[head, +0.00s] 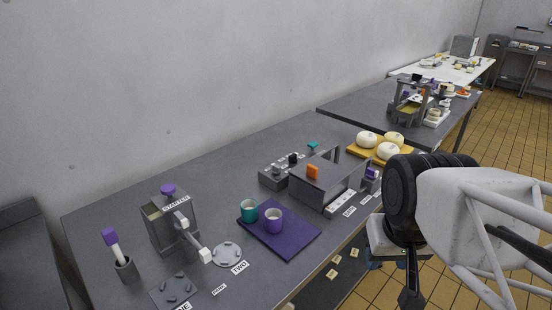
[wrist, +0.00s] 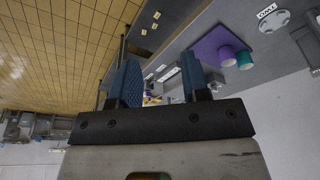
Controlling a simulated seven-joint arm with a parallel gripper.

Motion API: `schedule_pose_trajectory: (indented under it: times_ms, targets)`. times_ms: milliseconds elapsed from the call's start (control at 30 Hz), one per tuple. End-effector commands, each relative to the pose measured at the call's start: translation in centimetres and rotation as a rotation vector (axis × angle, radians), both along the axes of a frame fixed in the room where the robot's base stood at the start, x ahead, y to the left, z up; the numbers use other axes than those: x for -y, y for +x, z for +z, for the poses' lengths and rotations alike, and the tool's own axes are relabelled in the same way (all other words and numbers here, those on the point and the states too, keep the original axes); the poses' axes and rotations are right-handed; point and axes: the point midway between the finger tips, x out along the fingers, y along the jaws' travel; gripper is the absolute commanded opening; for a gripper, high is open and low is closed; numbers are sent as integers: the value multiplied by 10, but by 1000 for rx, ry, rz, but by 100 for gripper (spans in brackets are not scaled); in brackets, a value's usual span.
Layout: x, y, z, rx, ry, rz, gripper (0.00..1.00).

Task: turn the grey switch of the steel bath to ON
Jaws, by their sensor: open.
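A grey steel box-shaped vessel (head: 325,185), which looks like the steel bath, stands right of centre on the dark bench, with an orange piece (head: 312,171) on top. A pale panel (head: 341,203) with small marks is on its front side, and white labels lie before it. I cannot make out the grey switch or its setting for sure. My gripper (wrist: 160,84) is open and empty in the wrist view, its two blue-padded fingers apart. In the head view my arm is at the right, and the gripper hangs beyond the bench's front edge, apart from the vessel.
A purple mat (head: 285,243) holds a teal mug (head: 249,211) and a purple mug (head: 273,220). A starter container (head: 170,222) stands at left. A yellow board (head: 364,149) with white round items lies at right.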

Motion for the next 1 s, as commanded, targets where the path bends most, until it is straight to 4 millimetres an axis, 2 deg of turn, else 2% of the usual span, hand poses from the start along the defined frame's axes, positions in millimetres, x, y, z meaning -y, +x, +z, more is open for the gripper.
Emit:
schedule_pose_trajectory:
  times_ms: [267,467,667,1000]
  targets:
    - [0,4,2,-2,-1,5,43]
    - [-3,23,8,-11,-5,32,43]
    - [-8,60,21,-28,-12,84,43]
    - [-22,137,36,-58,-27,189,43]
